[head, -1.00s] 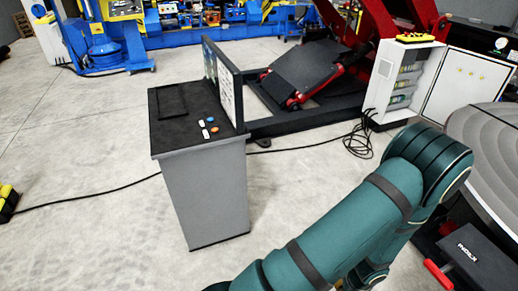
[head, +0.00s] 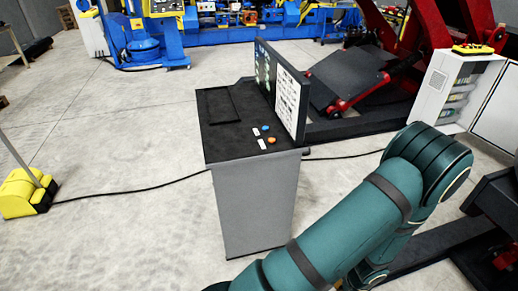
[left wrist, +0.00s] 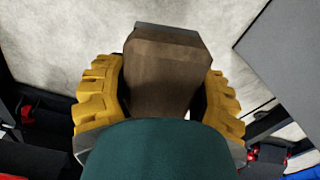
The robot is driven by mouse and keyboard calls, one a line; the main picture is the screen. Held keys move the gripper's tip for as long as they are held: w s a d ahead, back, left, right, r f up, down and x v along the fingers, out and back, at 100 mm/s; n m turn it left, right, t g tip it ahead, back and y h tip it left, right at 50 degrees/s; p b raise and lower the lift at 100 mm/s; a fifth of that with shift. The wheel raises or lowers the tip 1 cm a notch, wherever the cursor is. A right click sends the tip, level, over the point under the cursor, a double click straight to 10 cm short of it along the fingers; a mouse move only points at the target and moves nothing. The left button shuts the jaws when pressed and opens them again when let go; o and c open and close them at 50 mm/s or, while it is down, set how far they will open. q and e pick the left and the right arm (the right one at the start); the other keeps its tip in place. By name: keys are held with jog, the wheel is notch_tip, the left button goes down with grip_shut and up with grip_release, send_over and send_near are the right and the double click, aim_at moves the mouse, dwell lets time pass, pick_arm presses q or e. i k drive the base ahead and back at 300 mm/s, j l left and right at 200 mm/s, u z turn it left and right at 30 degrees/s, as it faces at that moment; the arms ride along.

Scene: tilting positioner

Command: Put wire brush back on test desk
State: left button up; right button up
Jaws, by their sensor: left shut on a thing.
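The test desk (head: 250,200) is a grey pedestal with a black top, standing mid-picture in the head view. In the left wrist view my left gripper (left wrist: 161,88) has its yellow ridged fingers shut on a brown block-like piece, which I take as the wire brush (left wrist: 165,60). Its bristles cannot be made out. The left gripper does not show in the head view, so its distance from the desk cannot be told. A teal arm of mine crosses the lower right of the head view; its gripper is out of view.
The desk top bears a dark rectangular frame (head: 222,104), small buttons and labels, and an upright panel (head: 289,98) along its right edge. A cable (head: 130,190) runs across the floor. A yellow-black base (head: 24,194) stands at left. The floor left of the desk is mostly clear.

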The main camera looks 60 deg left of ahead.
aim_at(229, 141)
jog(key=k+j, duration=0.15)
jog(key=j, duration=0.3)
jog(key=k+j, duration=0.15)
jog(key=j, duration=0.3)
jog(key=k+j+u, duration=0.1)
jog(key=j, duration=0.35)
jog(key=k+j, duration=0.15)
jog(key=j, duration=0.3)
jog(key=k+j, duration=0.15)
jog(key=j, duration=0.3)
jog(key=k+j+u, duration=0.1)
jog(key=j, duration=0.35)
jog(key=k+j, duration=0.15)
jog(key=j, duration=0.3)
